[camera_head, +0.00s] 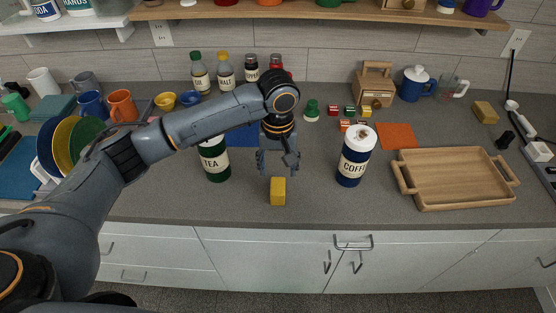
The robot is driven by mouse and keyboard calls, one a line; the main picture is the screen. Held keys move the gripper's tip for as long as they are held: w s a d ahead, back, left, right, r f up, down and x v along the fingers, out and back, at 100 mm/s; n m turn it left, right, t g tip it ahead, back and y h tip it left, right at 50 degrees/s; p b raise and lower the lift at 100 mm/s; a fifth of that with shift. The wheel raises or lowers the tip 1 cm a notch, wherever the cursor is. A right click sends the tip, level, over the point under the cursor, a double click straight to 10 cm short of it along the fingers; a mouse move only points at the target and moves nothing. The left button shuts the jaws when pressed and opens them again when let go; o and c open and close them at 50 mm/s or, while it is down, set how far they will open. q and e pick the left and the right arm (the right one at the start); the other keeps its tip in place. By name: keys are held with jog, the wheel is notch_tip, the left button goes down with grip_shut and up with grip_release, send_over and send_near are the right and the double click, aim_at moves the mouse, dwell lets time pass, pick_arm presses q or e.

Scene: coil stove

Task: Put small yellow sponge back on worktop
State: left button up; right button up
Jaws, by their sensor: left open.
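A small yellow sponge (278,191) stands on the grey worktop (320,205), close to its front edge. My left gripper (277,172) points down just behind and above the sponge. Its fingers are apart and hold nothing. A small gap seems to lie between the fingertips and the sponge, though I cannot judge the depth exactly. My right gripper is not in view.
A green TEA canister (215,165) stands left of the gripper, partly behind my arm. A blue COFFEE canister (352,160) stands to the right. A wooden tray (455,203) lies further right. The worktop between the sponge and the COFFEE canister is clear.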

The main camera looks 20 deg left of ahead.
pick_arm(q)
jog(key=shift+r+b, duration=0.3)
jog(key=shift+r, duration=1.65)
jog(key=shift+f, duration=0.1)
